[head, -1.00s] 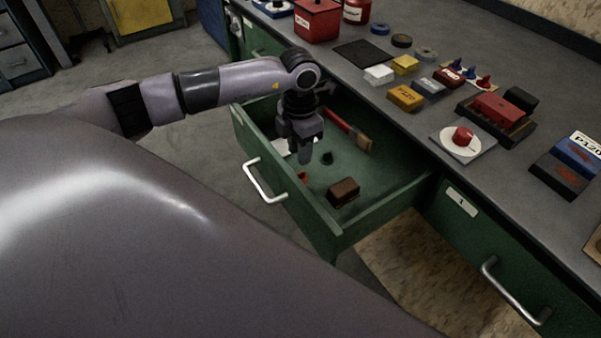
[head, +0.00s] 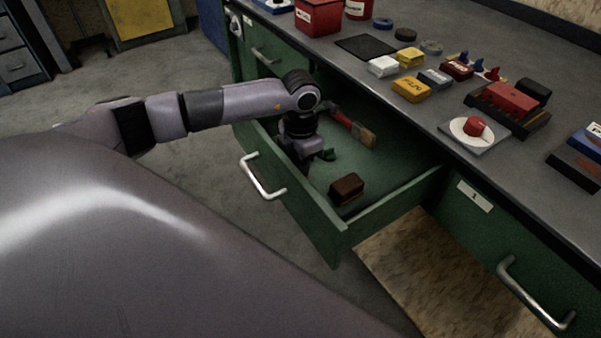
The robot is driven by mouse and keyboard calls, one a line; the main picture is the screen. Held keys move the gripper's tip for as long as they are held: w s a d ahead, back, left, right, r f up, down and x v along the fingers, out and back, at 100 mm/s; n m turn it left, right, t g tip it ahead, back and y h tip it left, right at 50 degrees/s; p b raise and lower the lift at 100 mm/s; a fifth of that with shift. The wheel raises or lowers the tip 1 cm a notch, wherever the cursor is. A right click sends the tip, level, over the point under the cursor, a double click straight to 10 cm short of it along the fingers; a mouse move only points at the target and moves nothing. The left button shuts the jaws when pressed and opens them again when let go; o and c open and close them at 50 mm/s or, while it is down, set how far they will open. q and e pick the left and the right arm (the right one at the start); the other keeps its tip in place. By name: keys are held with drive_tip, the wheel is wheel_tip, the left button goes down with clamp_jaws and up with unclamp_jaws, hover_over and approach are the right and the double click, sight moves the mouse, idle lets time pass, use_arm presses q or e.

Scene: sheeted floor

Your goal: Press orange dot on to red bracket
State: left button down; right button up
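My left gripper (head: 301,163) points down inside the open green drawer (head: 322,228), low behind its front panel. Its fingertips are mostly hidden, so I cannot tell whether it is open or shut. I cannot make out an orange dot or a clear red bracket. A small red-orange piece that lay in the drawer near the gripper is hidden now. A small dark green piece (head: 328,155) lies just right of the gripper. My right gripper is not in view.
The drawer also holds a brown block (head: 347,187) and a red-handled brush (head: 352,128). The counter carries a red knob on a white plate (head: 462,133), a red block on a dark tray (head: 512,97), yellow blocks (head: 411,88) and a red box (head: 318,17).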

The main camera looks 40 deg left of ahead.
use_arm(q)
drive_tip(key=shift+r, duration=0.15)
drive_tip(key=shift+r+p, duration=1.6)
drive_tip(key=shift+r, duration=0.55)
drive_tip(key=shift+r, duration=0.1)
drive_tip(key=shift+r+p, duration=1.6)
drive_tip(key=shift+r, duration=0.35)
drive_tip(key=shift+f, duration=0.1)
